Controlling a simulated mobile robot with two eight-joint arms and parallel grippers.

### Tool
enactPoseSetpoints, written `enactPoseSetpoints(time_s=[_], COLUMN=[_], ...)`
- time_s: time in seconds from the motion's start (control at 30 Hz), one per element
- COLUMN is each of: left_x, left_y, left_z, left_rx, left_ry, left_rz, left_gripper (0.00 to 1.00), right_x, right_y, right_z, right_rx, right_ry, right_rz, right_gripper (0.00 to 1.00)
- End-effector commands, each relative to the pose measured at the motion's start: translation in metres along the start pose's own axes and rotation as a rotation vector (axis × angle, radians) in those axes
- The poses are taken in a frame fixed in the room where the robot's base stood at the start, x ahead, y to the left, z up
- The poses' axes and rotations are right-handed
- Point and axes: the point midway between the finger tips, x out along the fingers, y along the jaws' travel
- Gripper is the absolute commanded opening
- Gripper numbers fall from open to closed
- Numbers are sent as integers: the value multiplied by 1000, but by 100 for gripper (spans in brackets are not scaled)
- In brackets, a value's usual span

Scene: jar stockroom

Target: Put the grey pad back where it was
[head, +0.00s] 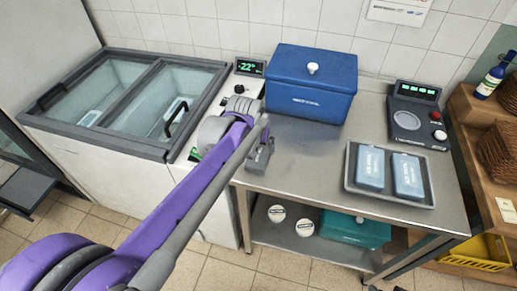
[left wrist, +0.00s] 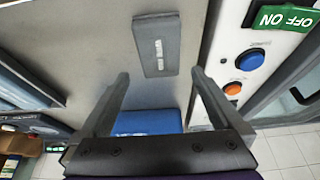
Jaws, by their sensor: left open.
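The grey pad (left wrist: 157,45) is a flat dark grey slab with a pale mark. It lies on the steel worktop, near its left end beside the freezer. In the head view the pad (head: 258,160) is partly hidden by my left arm. My left gripper (left wrist: 160,78) is open, with nothing between its fingers. In the left wrist view the pad lies just beyond the fingertips, apart from them. In the head view my left gripper (head: 262,122) is over the worktop's left end. My right gripper is not in view.
A blue cooler box (head: 311,88) stands at the worktop's back. A steel tray (head: 388,203) with two blue ice packs and a scale (head: 415,118) are to the right. The glass-lidded freezer (head: 125,95) is left, with a blue button (left wrist: 250,60). The worktop's middle is clear.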

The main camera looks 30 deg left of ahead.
Motion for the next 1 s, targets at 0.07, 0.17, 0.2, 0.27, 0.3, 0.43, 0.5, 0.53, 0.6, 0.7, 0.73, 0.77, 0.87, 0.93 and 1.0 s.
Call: enactPoseSetpoints(time_s=[0.07, 0.17, 0.2, 0.27, 0.3, 0.43, 0.5, 0.53, 0.6, 0.7, 0.73, 0.77, 0.87, 0.93, 1.0], left_x=[-17, -32, -37, -42, -44, -50, -52, -52, -52, -47, -45, -43, -36, -33, -31], left_y=[0, 0, 0, 0, 0, 9, 18, 22, 31, 40, 42, 44, 47, 48, 48], left_z=[0, 0, 0, 0, 1, 24, 51, 65, 100, 148, 162, 174, 204, 217, 223], left_rx=[0, 0, 0, 0, 1, 24, 51, 65, 99, 144, 156, 168, 197, 209, 215], left_ry=[0, 0, 0, 0, 0, 5, 11, 14, 22, 35, 38, 41, 49, 53, 55], left_rz=[0, 0, 0, 0, 0, 11, 23, 29, 44, 64, 69, 75, 88, 93, 96], left_gripper=[100, 100, 100, 100, 100, 100, 100, 100, 100, 100, 100, 100, 100, 100, 100], right_x=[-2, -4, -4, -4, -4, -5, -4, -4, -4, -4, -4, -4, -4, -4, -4], right_y=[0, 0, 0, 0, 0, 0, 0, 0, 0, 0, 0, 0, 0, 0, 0], right_z=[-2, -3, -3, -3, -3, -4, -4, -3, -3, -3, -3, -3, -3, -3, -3], right_rx=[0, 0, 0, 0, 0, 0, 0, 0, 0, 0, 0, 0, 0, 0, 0], right_ry=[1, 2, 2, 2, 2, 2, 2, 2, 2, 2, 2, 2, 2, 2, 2], right_rz=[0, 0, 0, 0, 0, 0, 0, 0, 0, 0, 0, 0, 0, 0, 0], right_gripper=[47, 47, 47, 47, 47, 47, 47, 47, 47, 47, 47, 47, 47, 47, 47])
